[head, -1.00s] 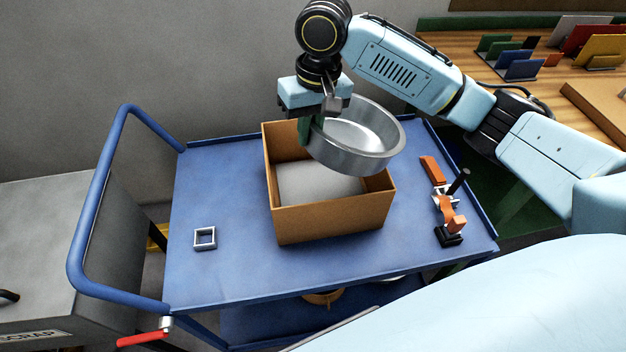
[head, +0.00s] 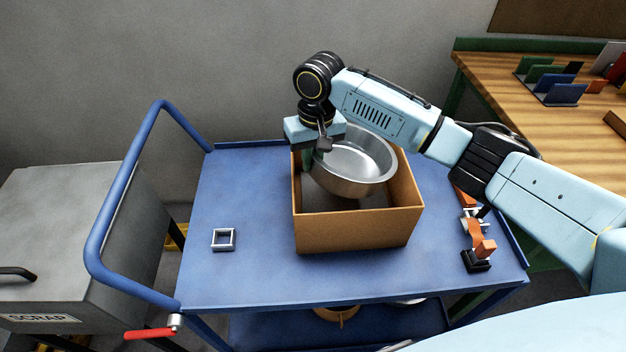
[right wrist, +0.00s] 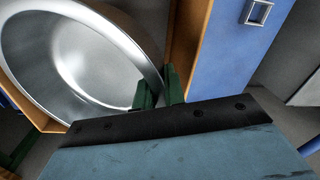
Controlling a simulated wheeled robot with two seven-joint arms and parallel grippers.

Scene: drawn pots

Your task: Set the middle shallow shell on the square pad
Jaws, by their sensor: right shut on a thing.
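A shallow metal shell (head: 360,162), round and silvery, is tilted at the mouth of an open cardboard box (head: 355,231). My right gripper (head: 308,160) is shut on its left rim. In the right wrist view the shell (right wrist: 75,60) fills the upper left, with the green fingers (right wrist: 160,88) at its rim. The shell's lower part is inside the box walls; whether it touches the bottom I cannot tell. A grey surface (head: 325,203) shows in the box under the shell, mostly hidden; I cannot tell if it is the square pad. My left gripper is out of view.
The box stands on a blue cart (head: 250,275) with a raised handle (head: 125,190) at left. A small square metal frame (head: 223,240) lies left of the box. An orange and black clamp-like tool (head: 478,245) is at right. A scrap bin (head: 60,240) stands at far left.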

